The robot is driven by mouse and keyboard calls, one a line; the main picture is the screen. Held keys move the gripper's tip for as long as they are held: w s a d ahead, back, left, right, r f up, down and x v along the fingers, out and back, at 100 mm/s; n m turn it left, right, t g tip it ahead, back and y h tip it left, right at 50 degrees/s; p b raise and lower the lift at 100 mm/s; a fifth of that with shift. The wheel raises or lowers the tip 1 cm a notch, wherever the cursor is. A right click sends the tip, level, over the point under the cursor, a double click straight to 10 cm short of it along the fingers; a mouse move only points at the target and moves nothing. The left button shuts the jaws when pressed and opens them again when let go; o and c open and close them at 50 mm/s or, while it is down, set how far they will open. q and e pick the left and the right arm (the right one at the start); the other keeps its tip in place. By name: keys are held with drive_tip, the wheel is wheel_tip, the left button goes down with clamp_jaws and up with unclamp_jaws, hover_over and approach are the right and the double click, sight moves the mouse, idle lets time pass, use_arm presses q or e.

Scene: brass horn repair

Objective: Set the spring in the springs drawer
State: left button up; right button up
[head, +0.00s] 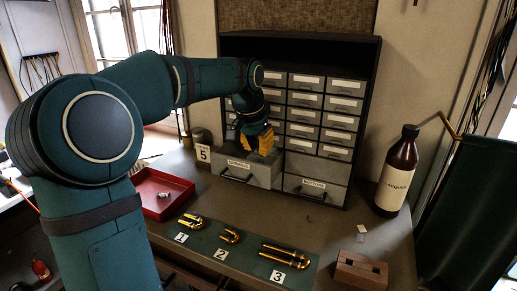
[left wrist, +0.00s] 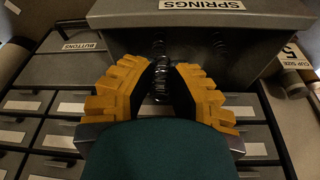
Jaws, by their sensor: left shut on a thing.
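The springs drawer (head: 236,171) is pulled open at the lower left of the cabinet; its SPRINGS label (left wrist: 202,5) shows in the left wrist view. My left gripper (head: 260,148), with yellow fingers, is over the open drawer and points down. In the left wrist view, the left gripper (left wrist: 161,72) is shut on a dark coil spring (left wrist: 161,84), which stands between the fingers over the drawer's inside. The spring is hidden by the fingers in the head view. I cannot tell whether it touches the drawer floor. My right gripper is not in view.
The closed buttons drawer (head: 316,190) is just right. Small drawers (head: 341,104) fill the cabinet above. A lacquer bottle (head: 398,172) stands at the right, a wooden block (head: 360,271) at the front right. A red tray (head: 158,193) and green mat (head: 253,254) with brass tubes lie in front.

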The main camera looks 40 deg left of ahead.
use_arm(q)
drive_tip(key=shift+w+a+f, duration=0.1)
drive_tip(key=shift+w+f, duration=0.1)
drive_tip(key=shift+f, duration=0.15)
drive_tip(key=shift+f, duration=0.1)
drive_tip(key=shift+f+b, duration=0.35)
drive_tip(key=shift+f, duration=0.15)
drive_tip(key=o, duration=0.7)
drive_tip(key=shift+r, duration=0.1)
